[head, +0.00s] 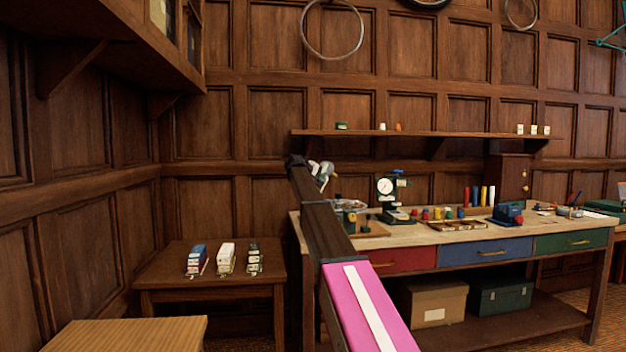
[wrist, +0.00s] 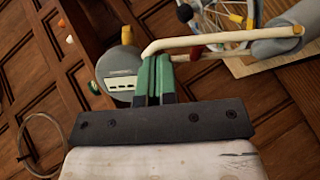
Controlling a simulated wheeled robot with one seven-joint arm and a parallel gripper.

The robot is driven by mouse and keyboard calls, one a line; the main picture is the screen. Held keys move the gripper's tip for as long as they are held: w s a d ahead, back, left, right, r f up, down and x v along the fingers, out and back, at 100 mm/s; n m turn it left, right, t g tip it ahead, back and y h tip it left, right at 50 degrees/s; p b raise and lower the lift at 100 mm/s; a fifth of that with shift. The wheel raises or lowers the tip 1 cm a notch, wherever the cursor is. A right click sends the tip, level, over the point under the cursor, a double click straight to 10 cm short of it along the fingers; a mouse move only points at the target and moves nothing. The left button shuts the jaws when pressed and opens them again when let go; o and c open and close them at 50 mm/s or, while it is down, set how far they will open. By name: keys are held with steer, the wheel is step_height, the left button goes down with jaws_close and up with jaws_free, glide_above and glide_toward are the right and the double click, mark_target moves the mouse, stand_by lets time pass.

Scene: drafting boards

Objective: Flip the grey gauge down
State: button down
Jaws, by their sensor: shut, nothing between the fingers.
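In the wrist view a grey round body with a pale marked panel, which looks like the grey gauge (wrist: 118,60), is just left of my green fingers. A cream bar (wrist: 205,40) runs from near the fingertips to a grey cylinder (wrist: 278,40) at right. My gripper (wrist: 154,62) is shut and empty; I cannot tell whether it touches the gauge or bar. In the head view the end of my arm is over the left end of the workbench (head: 455,236); the gauge is hard to make out there.
A dial instrument on a green stand (head: 387,188) stands on the bench, right of my arm. A wooden board (head: 372,230) with small parts is beside it. A shelf (head: 430,134) runs above. Toy vehicles sit on a low table (head: 180,262). A spoked wheel (wrist: 215,18) shows past the bar.

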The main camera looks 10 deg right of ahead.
steer(key=d+f+m+g+y, duration=0.1)
steer(key=d+f+m+y, duration=0.2)
steer(key=d+f+y, duration=0.6)
steer(key=shift+d+f+m+y, duration=0.35)
steer(key=shift+f+m+y, duration=0.05)
steer(key=shift+y, duration=0.1)
steer(key=shift+s+f, duration=0.1)
stand_by(0.5)
steer(key=s+r, duration=0.4)
steer(key=r, duration=0.8)
steer(key=shift+s+r, duration=0.3)
steer(key=shift+r, duration=0.05)
